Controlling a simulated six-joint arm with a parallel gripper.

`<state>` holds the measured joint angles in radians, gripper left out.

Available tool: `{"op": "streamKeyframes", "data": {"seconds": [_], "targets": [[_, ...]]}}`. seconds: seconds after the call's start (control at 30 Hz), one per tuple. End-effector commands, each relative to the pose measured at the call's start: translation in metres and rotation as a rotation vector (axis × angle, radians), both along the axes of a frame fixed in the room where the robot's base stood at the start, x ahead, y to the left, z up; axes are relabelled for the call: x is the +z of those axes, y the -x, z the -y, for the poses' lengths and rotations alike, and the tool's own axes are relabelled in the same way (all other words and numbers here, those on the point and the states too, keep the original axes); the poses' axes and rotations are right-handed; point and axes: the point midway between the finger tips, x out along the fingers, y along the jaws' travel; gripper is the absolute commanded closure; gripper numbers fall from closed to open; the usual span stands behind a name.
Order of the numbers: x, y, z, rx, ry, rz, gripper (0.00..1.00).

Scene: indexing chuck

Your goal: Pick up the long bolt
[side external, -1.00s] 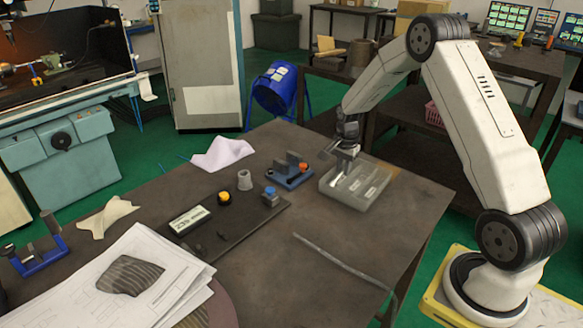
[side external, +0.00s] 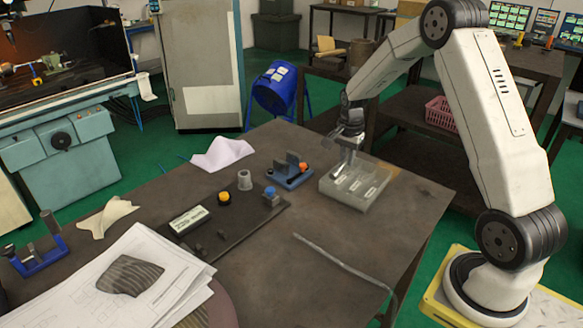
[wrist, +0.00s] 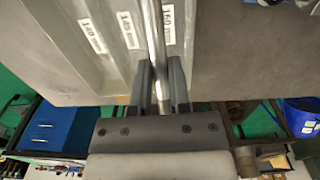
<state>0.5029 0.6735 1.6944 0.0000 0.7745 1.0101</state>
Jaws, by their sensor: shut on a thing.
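The long bolt (wrist: 156,35) is a shiny silver rod between the two dark jaws of my gripper (wrist: 161,75) in the wrist view. The jaws are shut on it, and it runs up the picture past the tray's right side. In the side view my gripper (side external: 345,152) is above the left part of the clear grey tray (side external: 357,205). A bright bit of the bolt (side external: 339,171) shows below the jaws, at the tray. I cannot tell whether its lower end is clear of the tray.
White mm labels (wrist: 127,30) mark the tray's compartments. A blue fixture (side external: 289,178) with an orange knob stands just left of the tray.

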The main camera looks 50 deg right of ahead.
Motion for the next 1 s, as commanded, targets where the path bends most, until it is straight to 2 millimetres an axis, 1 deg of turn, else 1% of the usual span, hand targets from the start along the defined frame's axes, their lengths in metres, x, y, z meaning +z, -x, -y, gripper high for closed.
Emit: {"op": "streamKeyframes", "data": {"seconds": [0.03,0.37,0.4,0.7,0.9,1.0], "targets": [[0.007,0.004,-0.001,0.000,0.002,0.003,1.00],[0.048,0.036,-0.015,0.000,0.003,0.004,1.00],[0.051,0.041,-0.018,0.000,0.002,0.003,1.00],[0.070,0.082,-0.036,0.000,0.002,0.003,1.00],[0.079,0.102,-0.044,-0.001,0.002,0.002,1.00],[0.083,0.109,-0.047,-0.001,0.001,0.002,1.00]]}}
